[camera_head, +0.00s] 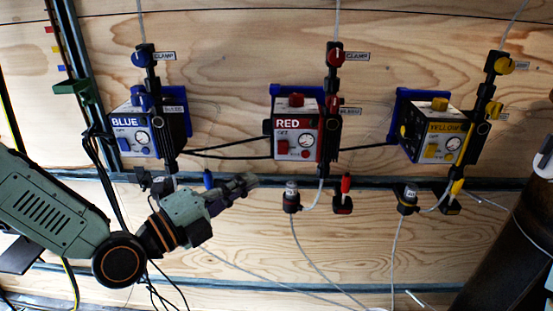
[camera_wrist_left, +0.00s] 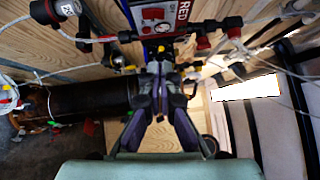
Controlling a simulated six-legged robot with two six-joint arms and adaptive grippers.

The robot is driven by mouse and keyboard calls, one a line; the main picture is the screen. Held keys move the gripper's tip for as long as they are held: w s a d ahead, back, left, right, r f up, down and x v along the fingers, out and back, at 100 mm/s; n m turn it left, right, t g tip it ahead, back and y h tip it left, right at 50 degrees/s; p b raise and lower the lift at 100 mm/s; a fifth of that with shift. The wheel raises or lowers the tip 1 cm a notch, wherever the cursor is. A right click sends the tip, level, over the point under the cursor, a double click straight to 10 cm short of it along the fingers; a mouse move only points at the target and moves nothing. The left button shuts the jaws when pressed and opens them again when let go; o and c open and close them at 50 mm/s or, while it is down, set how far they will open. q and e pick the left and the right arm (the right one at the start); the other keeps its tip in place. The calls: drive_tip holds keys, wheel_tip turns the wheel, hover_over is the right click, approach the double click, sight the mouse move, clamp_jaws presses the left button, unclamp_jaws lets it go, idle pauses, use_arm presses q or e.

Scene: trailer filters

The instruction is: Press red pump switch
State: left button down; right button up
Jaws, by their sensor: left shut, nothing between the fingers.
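The red pump box (camera_head: 294,142), labelled RED, is mounted on the plywood wall in the middle of the head view. It has a dial on its front, a red knob (camera_head: 296,101) on top and red fittings on its right side. A red-topped black part (camera_head: 346,184) is below it to the right. Which red part is the switch I cannot tell. The RED panel (camera_wrist_left: 162,14) also shows at the top of the left wrist view. My left gripper (camera_head: 250,181) is shut and empty, below and left of the red box, apart from it.
A blue pump box (camera_head: 142,138) hangs to the left and a yellow one (camera_head: 437,128) to the right. Hoses and cables run between and below them. A dark rail (camera_head: 385,182) crosses the wall below. A dark cylinder (camera_head: 513,255) stands at the lower right.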

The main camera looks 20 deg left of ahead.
use_arm(q)
drive_tip(key=w+b, duration=0.1)
drive_tip(key=b, duration=0.2)
approach(288, 143)
drive_tip(key=x, duration=0.5)
drive_tip(key=shift+w+d+f, duration=0.2)
drive_tip(key=shift+w+d, duration=0.1)
drive_tip(key=shift+d, duration=0.1)
drive_tip(key=shift+w, duration=0.15)
drive_tip(key=shift+d, duration=0.1)
drive_tip(key=shift+w+r, duration=0.15)
drive_tip(key=shift+r, duration=0.05)
idle(0.4)
